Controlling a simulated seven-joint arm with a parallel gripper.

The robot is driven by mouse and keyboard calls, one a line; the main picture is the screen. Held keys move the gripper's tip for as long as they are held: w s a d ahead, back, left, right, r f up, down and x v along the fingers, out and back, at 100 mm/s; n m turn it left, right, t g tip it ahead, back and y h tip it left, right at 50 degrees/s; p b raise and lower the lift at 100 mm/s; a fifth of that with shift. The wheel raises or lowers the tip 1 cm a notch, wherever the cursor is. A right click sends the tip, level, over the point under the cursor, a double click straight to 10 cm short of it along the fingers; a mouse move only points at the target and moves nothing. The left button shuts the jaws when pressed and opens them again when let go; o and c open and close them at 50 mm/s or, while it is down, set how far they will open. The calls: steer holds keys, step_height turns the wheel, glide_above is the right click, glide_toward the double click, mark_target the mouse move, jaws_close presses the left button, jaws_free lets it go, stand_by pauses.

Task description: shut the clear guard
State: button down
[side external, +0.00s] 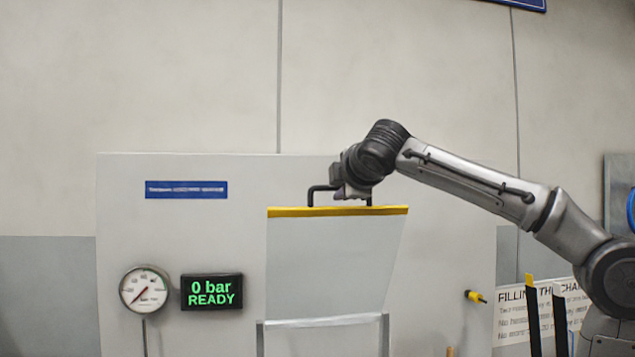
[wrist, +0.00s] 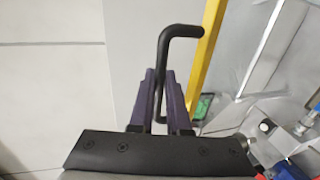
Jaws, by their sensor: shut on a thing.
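The clear guard (side external: 330,265) is a see-through panel with a yellow strip (side external: 300,212) along its top edge, standing raised above a metal frame. A black bar handle (side external: 320,190) rises from the yellow strip. My gripper (side external: 355,192) is at the right part of the handle. In the wrist view the purple fingers (wrist: 161,92) are on either side of the black handle (wrist: 180,31), shut on it. The yellow edge (wrist: 207,60) runs beside it. The arm partly hides the handle in the side view.
A white panel behind carries a gauge (side external: 145,289), a green display (side external: 212,292) reading "0 bar READY" and a blue label (side external: 186,189). A black and yellow knob (side external: 475,297) is right of the guard. Black posts with yellow tips (side external: 530,280) stand at the lower right. Fittings (wrist: 265,127) show in the wrist view.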

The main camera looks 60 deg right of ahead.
steer(key=shift+s+a, duration=0.1)
steer(key=shift+s+a+f, duration=0.85)
steer(key=shift+s+a, duration=0.2)
steer(key=shift+s+a+f, duration=0.85)
steer(key=shift+s+a, duration=0.15)
steer(key=s+a+f, duration=0.3)
steer(key=f, duration=0.1)
steer(key=shift+s+a+f, duration=0.25)
steer(key=shift+s+a, duration=0.1)
steer(key=s+a+f, duration=0.3)
steer(key=f, duration=0.2)
steer(key=shift+f, duration=0.15)
stand_by(0.4)
